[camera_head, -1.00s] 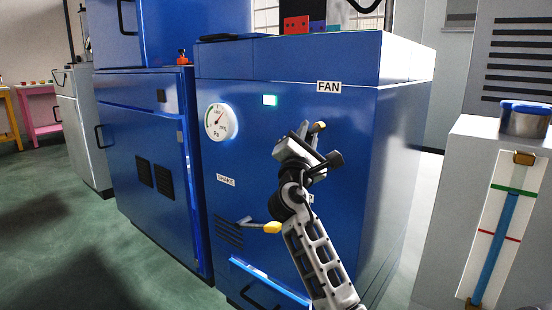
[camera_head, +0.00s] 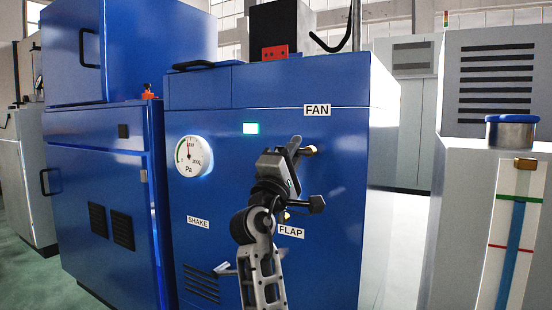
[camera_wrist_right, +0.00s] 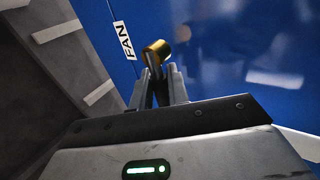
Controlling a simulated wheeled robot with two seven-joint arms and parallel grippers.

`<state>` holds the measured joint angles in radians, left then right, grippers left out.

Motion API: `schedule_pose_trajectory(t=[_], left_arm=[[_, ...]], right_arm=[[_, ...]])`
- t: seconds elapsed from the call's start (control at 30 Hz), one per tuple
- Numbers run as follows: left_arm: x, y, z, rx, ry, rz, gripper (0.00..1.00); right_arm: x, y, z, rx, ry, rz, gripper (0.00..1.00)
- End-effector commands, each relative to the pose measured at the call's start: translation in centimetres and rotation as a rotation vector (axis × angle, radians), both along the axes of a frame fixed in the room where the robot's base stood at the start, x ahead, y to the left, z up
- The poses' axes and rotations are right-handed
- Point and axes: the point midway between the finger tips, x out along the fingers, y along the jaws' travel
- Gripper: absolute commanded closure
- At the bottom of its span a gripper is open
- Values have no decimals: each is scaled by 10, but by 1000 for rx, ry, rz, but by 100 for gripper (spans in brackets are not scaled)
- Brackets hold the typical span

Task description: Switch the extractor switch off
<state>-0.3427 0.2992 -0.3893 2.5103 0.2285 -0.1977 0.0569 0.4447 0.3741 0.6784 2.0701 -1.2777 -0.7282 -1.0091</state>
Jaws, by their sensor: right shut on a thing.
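The extractor switch is a brass-coloured knob (camera_head: 310,150) under the FAN label (camera_head: 317,110) on the blue cabinet's (camera_head: 340,190) front. My right gripper (camera_head: 297,148) is at it, fingers pointing at the panel. In the right wrist view the brass knob (camera_wrist_right: 160,48) sits at the tips of my right gripper (camera_wrist_right: 157,75). The fingers are close together on its stem, which they partly hide. My left gripper is not in view.
A FLAP label (camera_head: 291,232) and a SHAKE label (camera_head: 198,222) are lower on the panel; my arm covers part of the area between. A grey cabinet (camera_head: 500,80) and a white stand with a blue-lidded tin (camera_head: 511,130) are on the right.

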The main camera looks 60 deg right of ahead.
Motion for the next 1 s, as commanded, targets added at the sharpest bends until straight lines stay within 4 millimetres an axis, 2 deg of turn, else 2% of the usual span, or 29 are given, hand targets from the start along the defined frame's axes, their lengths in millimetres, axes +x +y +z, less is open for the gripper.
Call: schedule_pose_trajectory(t=[0.47,0.5,0.53,0.87,1.0], left_arm=[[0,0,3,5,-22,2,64],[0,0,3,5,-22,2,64],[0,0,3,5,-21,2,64],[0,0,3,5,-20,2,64],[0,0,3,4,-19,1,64]], right_arm=[[-3,-1,0,-2,-14,2,100],[-3,-1,1,-2,-15,1,75],[-3,-1,1,-2,-15,1,67],[-4,0,-1,-1,-13,-1,64],[-2,12,-9,0,-10,1,64]])
